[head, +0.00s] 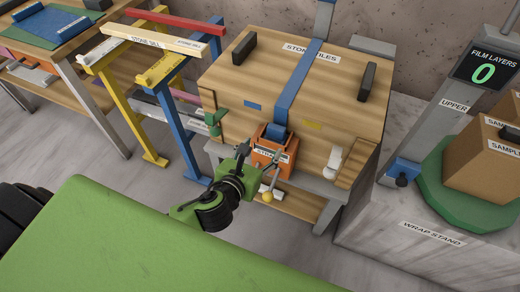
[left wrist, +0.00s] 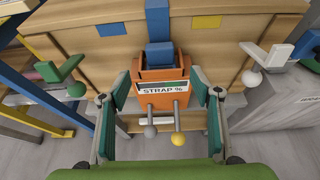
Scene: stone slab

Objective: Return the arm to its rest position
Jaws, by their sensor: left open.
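My left gripper (head: 257,168) is in front of the wooden crate in the head view, at the orange strap unit (head: 272,148) marked "STRAP". In the left wrist view, the open fingers of my left gripper (left wrist: 162,92) stand on either side of the strap unit (left wrist: 161,72), with nothing clearly gripped. Whether the fingertips touch it cannot be told. Two short levers, one with a grey knob and one with a yellow knob (left wrist: 178,140), hang below the unit. My right gripper is not in view.
The crate (head: 225,82) labelled "STONE TILES" stands on a low bench, with a blue strap (head: 297,82) over it. Yellow and blue trestles (head: 138,118) stand left. The wrap stand (head: 430,238) is right. A green surface (head: 120,245) fills the front.

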